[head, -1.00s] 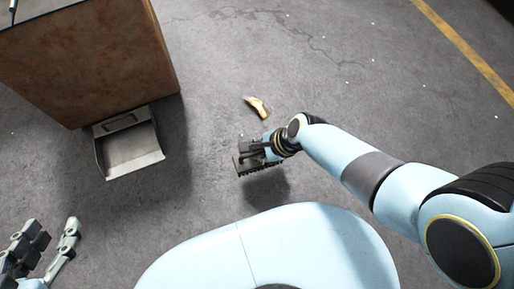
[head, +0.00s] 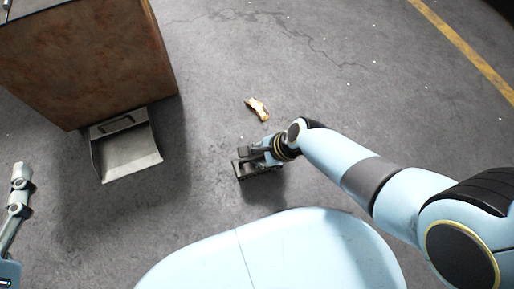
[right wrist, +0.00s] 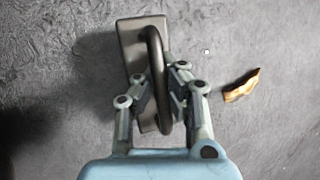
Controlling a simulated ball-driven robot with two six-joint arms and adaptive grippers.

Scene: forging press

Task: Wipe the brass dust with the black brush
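The black brush (head: 240,172) is in my right gripper (head: 256,153), low over the floor or on it; I cannot tell if its bristles touch. In the right wrist view, my right gripper (right wrist: 161,88) has its fingers closed on both sides of the brush's looped handle, and the flat dark back of the brush (right wrist: 133,45) shows beyond.
A curled brass-coloured scrap (head: 257,109) lies just beyond the brush; it also shows in the right wrist view (right wrist: 242,85). A metal dustpan (head: 130,160) lies at the left against a rusty brown block (head: 90,65). The grey floor is otherwise mostly clear, with small pale specks.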

